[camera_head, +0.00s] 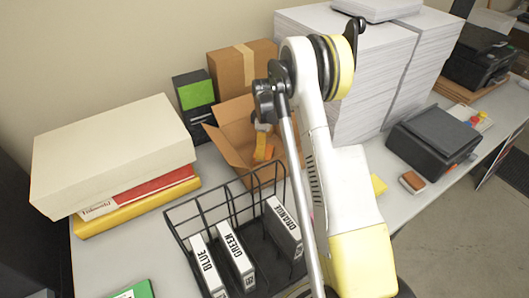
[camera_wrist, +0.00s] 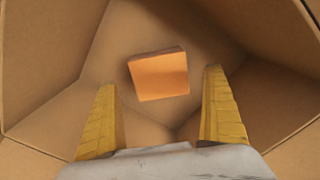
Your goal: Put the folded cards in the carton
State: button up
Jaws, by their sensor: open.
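The open brown cardboard carton (camera_head: 230,140) stands on the table behind the wire rack, flaps spread. My gripper (camera_head: 263,148) reaches down into it from above, partly hidden by my arm. In the wrist view my gripper (camera_wrist: 160,82) has its two yellow fingers well apart inside the carton (camera_wrist: 60,60). An orange folded card (camera_wrist: 160,76) shows ahead between the fingertips, with a gap to each finger. It looks to be in the carton; whether it rests on the bottom I cannot tell. I cannot make out any other folded card for certain.
A black wire rack (camera_head: 182,212) with boxes labelled BLUE (camera_head: 207,268), GREEN (camera_head: 236,262) and ORANGE (camera_head: 284,228) stands in front. A closed carton (camera_head: 229,72) and tall paper stacks (camera_head: 375,70) stand behind. A white box (camera_head: 115,150) lies at left.

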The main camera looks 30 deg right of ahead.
jog(key=s+a+r+m+t, duration=0.1)
jog(key=s+a+r, duration=0.1)
jog(key=r, duration=0.6)
jog(key=s+a+r+m, duration=0.1)
jog(key=a+r, duration=0.1)
jog(key=r, duration=0.7)
jog(key=s+a+r+m+t, duration=0.2)
jog(key=s+a+r, duration=0.4)
jog(key=s+r, duration=0.25)
jog(key=s+a+m+t, duration=0.2)
jog(key=s+a, duration=0.2)
jog(key=s, duration=0.5)
jog(key=s+a+r+m+t, duration=0.1)
jog(key=s+a+m+t, duration=0.1)
jog(key=s, duration=0.6)
jog(key=shift+s+a+r+m+p, duration=0.35)
jog(key=shift+a+m, duration=0.45)
jog(key=shift+a, duration=0.25)
